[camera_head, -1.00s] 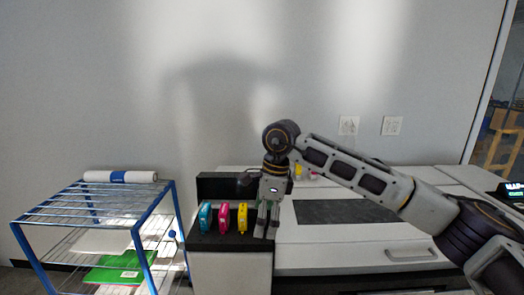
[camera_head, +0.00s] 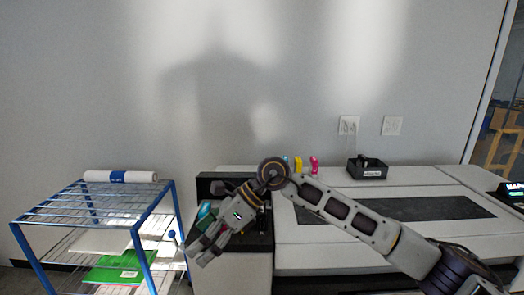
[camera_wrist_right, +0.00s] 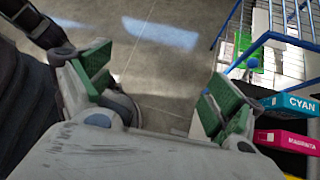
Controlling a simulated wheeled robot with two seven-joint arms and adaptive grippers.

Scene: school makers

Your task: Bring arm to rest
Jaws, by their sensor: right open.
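My right gripper (camera_head: 204,250) is open and empty. It hangs tilted down and left in front of the black-topped cabinet, and its green pads stand apart in the right wrist view (camera_wrist_right: 160,84). Behind it the cyan cartridge (camera_head: 204,209) shows only in part in the head view; the magenta and yellow ones there are mostly hidden. In the right wrist view the cyan cartridge (camera_wrist_right: 291,103) and magenta cartridge (camera_wrist_right: 288,140) are just right of the right finger, apart from it as far as I can tell. My left gripper is out of view.
A blue wire rack (camera_head: 155,207) with a white roll (camera_head: 121,177) on top stands left of the cabinet. The large white printer (camera_head: 310,250) carries a black box (camera_head: 367,170) and small coloured pieces, including a magenta one (camera_head: 314,164). Bare floor (camera_wrist_right: 165,60) lies below the gripper.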

